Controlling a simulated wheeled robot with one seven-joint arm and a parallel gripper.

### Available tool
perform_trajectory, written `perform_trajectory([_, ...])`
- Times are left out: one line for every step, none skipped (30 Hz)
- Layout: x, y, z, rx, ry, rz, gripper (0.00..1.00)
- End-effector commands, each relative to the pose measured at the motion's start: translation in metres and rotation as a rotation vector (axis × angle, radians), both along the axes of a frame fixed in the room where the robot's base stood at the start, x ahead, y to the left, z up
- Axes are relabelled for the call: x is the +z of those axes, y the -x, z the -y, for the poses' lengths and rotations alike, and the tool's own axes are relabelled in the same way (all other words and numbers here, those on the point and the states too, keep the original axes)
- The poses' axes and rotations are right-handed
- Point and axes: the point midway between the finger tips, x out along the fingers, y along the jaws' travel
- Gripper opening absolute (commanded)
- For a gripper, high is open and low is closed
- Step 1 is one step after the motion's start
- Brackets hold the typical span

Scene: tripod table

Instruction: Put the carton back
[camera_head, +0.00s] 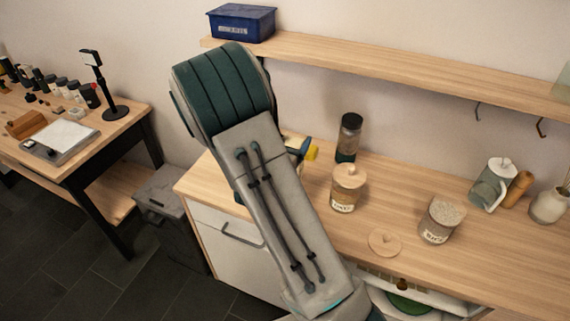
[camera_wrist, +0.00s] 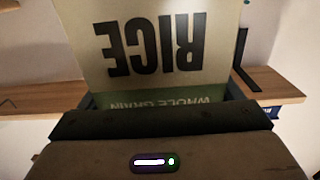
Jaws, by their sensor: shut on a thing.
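The carton (camera_wrist: 150,75) fills the upper middle of the wrist view. It is cream with large black letters "RICE" and a green band reading "WHOLE GRAIN", all upside down in this picture. My gripper (camera_wrist: 162,100) is shut on the carton, with the dark fingers at its two sides. Its far end runs out of the picture. In the head view my arm hides the carton and most of the gripper.
The wall shelf (camera_head: 400,70) carries a blue bin (camera_head: 241,22) at its left end. On the counter (camera_head: 330,225) stand a dark-lidded jar (camera_head: 348,137), a wooden-lidded jar (camera_head: 347,187), an open jar (camera_head: 441,219) and a loose lid (camera_head: 385,242). The shelf shows in the wrist view (camera_wrist: 40,98).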

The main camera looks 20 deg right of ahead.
Motion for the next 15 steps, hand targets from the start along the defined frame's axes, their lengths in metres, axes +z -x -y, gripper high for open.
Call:
perform_trajectory([-0.008, -0.002, 0.000, -0.001, 0.004, -0.004, 0.39])
perform_trajectory([-0.012, -0.002, 0.001, -0.001, 0.004, -0.004, 0.39])
perform_trajectory([-0.017, -0.003, 0.001, -0.001, 0.004, -0.004, 0.39])
perform_trajectory([-0.020, -0.003, 0.001, -0.001, 0.003, -0.003, 0.39])
perform_trajectory([-0.023, -0.002, 0.000, -0.001, 0.002, -0.002, 0.39])
perform_trajectory([-0.026, -0.002, 0.000, 0.000, 0.002, -0.002, 0.39])
perform_trajectory([-0.028, -0.003, 0.000, 0.000, 0.002, -0.002, 0.39])
perform_trajectory([-0.029, -0.003, 0.000, 0.000, 0.002, -0.001, 0.39])
perform_trajectory([-0.030, -0.003, 0.000, 0.001, 0.001, 0.000, 0.39])
perform_trajectory([-0.031, -0.003, -0.001, 0.001, 0.001, 0.001, 0.39])
perform_trajectory([-0.033, -0.003, -0.001, 0.001, 0.001, 0.000, 0.39])
perform_trajectory([-0.036, -0.003, -0.001, 0.001, 0.003, -0.001, 0.39])
perform_trajectory([-0.039, -0.003, -0.001, 0.001, 0.003, -0.003, 0.39])
perform_trajectory([-0.042, -0.002, -0.001, 0.001, 0.002, -0.004, 0.39])
perform_trajectory([-0.048, -0.002, 0.000, 0.001, 0.001, -0.004, 0.39])
